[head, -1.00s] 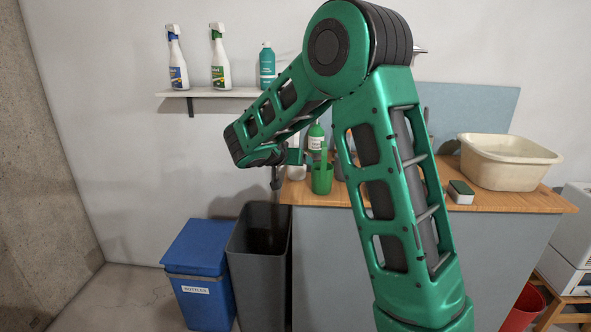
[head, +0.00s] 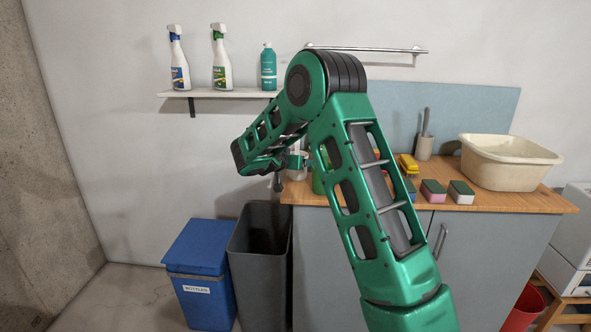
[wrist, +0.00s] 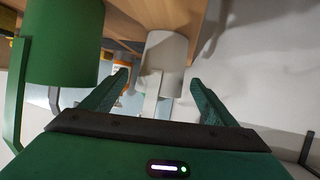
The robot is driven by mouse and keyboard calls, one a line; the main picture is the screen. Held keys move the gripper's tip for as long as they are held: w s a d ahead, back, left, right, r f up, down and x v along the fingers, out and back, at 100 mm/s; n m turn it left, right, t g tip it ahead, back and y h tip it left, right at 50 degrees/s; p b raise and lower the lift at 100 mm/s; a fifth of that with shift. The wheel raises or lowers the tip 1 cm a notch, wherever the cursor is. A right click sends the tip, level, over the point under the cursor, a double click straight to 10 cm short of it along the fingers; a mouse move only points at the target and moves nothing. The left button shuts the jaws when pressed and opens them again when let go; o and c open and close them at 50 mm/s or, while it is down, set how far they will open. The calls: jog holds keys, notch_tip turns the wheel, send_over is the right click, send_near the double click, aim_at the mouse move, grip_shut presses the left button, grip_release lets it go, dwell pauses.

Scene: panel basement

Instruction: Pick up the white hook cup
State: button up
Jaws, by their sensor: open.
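The white hook cup (wrist: 168,52) is in the wrist view just ahead of my gripper (wrist: 158,98), with its thin hook handle (wrist: 152,92) showing between the two green fingers. The fingers are apart and I see nothing clamped between them. In the head view the white cup (head: 298,173) is at the left end of the wooden counter, partly covered by my gripper (head: 293,161). Whether a finger touches the cup I cannot tell.
A green cup (wrist: 65,45) stands close by on the left in the wrist view; my arm partly hides it in the head view. The counter (head: 500,199) also bears sponges (head: 461,192) and a beige basin (head: 508,165). Below are a grey bin (head: 258,250) and blue bin (head: 200,262).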

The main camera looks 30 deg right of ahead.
jog(key=x, duration=0.4)
jog(key=shift+w+f, duration=0.1)
jog(key=shift+c, duration=0.4)
jog(key=c, duration=1.1)
